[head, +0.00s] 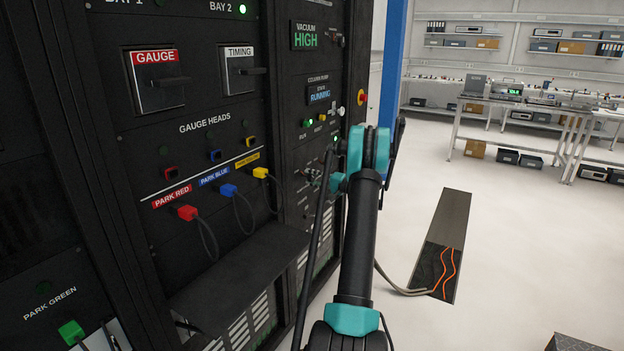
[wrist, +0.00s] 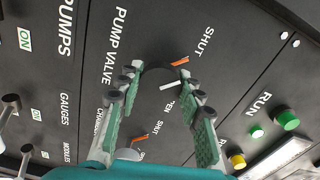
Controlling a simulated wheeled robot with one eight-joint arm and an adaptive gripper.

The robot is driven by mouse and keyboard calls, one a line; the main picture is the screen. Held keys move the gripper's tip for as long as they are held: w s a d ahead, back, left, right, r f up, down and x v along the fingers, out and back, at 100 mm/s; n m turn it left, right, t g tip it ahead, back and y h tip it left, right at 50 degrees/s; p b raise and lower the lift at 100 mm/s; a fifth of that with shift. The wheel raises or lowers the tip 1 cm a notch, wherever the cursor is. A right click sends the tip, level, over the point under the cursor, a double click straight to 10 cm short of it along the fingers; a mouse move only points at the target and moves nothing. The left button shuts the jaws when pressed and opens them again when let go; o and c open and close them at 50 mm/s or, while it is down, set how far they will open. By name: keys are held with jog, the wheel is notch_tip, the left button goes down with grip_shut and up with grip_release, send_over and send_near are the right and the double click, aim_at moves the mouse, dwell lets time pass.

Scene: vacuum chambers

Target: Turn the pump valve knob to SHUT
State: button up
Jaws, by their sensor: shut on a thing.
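The round black pump valve knob (wrist: 160,73) sits between my fingertips in the wrist view, beside the words PUMP VALVE on a black panel. My gripper (wrist: 157,78) is shut on the knob, with one green-padded finger on either side. An orange mark lies by the upper SHUT label (wrist: 202,42). A short white bar lies at the knob's lower right, near a partly covered OPEN label (wrist: 190,106). I cannot tell whether the bar is on the knob or the panel.
A second, pale knob (wrist: 128,154) with its own SHUT label is below, close to the fingers. Green (wrist: 287,120) and yellow (wrist: 238,161) buttons are to the right, and toggle switches to the left. A black shelf (head: 240,275) juts from the rack left of my arm.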

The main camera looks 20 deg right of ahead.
jog(key=shift+s+n, duration=0.1)
jog(key=shift+n, duration=0.2)
jog(key=shift+f, duration=0.1)
jog(key=o, duration=1.2)
jog(key=shift+c, duration=0.2)
jog(key=shift+d, duration=0.1)
jog(key=v, duration=1.2)
